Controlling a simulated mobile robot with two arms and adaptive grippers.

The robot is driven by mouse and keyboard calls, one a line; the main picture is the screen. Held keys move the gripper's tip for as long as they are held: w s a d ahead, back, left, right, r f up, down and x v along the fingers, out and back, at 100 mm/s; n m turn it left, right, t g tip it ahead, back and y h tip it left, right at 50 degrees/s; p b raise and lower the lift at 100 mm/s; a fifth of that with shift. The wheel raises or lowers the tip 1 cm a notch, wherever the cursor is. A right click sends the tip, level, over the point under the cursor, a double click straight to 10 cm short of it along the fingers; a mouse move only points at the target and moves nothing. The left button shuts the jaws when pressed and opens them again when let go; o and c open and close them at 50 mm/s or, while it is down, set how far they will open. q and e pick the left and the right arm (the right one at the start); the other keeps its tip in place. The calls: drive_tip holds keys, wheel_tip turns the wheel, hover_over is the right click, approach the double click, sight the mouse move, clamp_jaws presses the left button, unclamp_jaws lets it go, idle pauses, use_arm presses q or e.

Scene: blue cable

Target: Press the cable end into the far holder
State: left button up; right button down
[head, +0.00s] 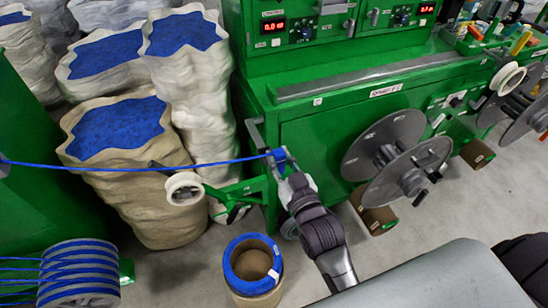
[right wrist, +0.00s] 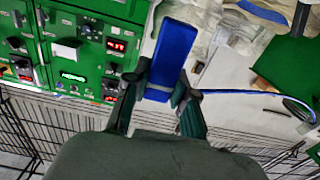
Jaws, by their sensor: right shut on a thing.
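The blue cable (head: 130,166) runs taut from the left edge across to my right gripper (head: 281,160) in the head view. My right gripper is shut on the cable end, a blue block (right wrist: 173,52) that stands up between the fingers in the right wrist view. The thin cable (right wrist: 245,92) leaves the fingers to the right there and curves down. I cannot tell any far holder for certain. A green bracket with a white pulley (head: 184,188) sits just left of and below the gripper, apart from it. My left gripper is not in view.
The green machine (head: 310,100) stands behind and right of the gripper, with grey reels (head: 385,145) on its front. Sacks of blue material (head: 120,127) stand at left. A blue-rimmed spool (head: 252,265) stands on the floor below. A blue-wound drum (head: 80,275) is at lower left.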

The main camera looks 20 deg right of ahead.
drive_tip(key=shift+w+d, duration=0.25)
drive_tip(key=shift+w, duration=0.1)
drive_tip(key=shift+w+b, duration=0.25)
drive_tip(key=shift+b, duration=0.05)
drive_tip(key=shift+w+a, duration=0.1)
drive_tip(key=shift+w, duration=0.55)
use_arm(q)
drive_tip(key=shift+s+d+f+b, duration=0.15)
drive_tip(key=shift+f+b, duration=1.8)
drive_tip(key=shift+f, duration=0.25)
use_arm(e)
drive_tip(key=shift+w+a+f, duration=0.1)
drive_tip(key=shift+w+f, duration=0.1)
drive_tip(key=shift+w, duration=1)
drive_tip(key=shift+w+d+f, duration=0.1)
drive_tip(key=shift+w+f, duration=0.15)
drive_tip(key=shift+w, duration=0.95)
drive_tip(key=shift+w+a+f, duration=0.1)
drive_tip(key=shift+w+f, duration=0.1)
drive_tip(key=shift+w, duration=1)
use_arm(q)
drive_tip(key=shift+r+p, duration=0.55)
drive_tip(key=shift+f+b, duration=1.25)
drive_tip(key=shift+b, duration=0.05)
use_arm(e)
drive_tip(key=shift+f, duration=2.15)
